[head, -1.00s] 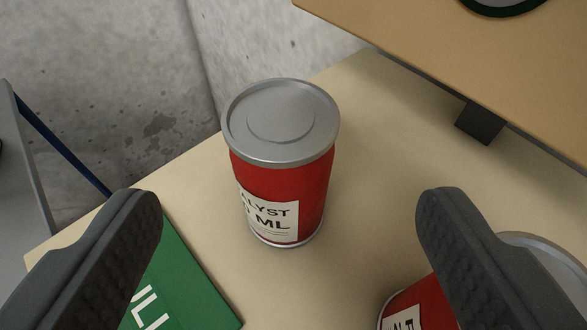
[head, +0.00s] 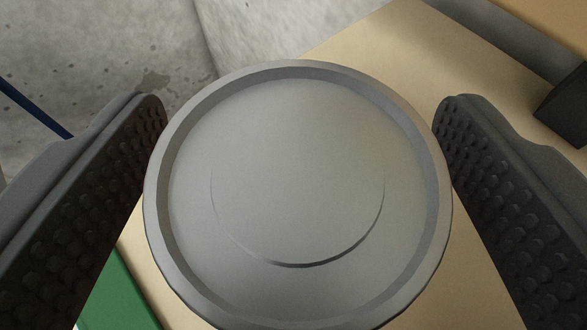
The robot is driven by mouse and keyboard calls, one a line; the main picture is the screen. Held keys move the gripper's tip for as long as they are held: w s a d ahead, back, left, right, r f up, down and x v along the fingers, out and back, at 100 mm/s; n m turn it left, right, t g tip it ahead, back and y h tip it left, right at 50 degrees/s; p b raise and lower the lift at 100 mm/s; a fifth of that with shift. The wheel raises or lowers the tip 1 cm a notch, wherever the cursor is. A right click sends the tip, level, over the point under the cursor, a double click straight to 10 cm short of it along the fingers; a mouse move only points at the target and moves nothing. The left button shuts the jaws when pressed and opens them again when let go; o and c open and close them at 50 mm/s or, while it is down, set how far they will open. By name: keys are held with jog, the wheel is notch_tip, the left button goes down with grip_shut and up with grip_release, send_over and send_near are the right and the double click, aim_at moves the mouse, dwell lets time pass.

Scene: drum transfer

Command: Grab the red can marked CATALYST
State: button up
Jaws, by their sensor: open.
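The can's round grey metal lid (head: 297,170) fills the middle of the head view. Its red side and label are hidden below the lid in this view; a second ago the label showed "ALYST" and "ML". My gripper (head: 303,100) is open, with one dark ribbed finger on the left of the lid and one on the right. The can stands between the fingers. The fingers look very close to the rim on both sides; I cannot tell whether they touch it.
The can stands on a pale tan tabletop (head: 400,45). A green object (head: 115,295) lies at lower left, partly behind the left finger. A dark bracket (head: 563,108) and a raised shelf edge are at upper right.

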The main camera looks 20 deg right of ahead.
jog(key=shift+w+d+f, duration=0.2)
jog(key=shift+w+f, duration=0.05)
jog(key=shift+w, duration=0.3)
jog(key=c, duration=1.3)
jog(key=shift+r, duration=0.15)
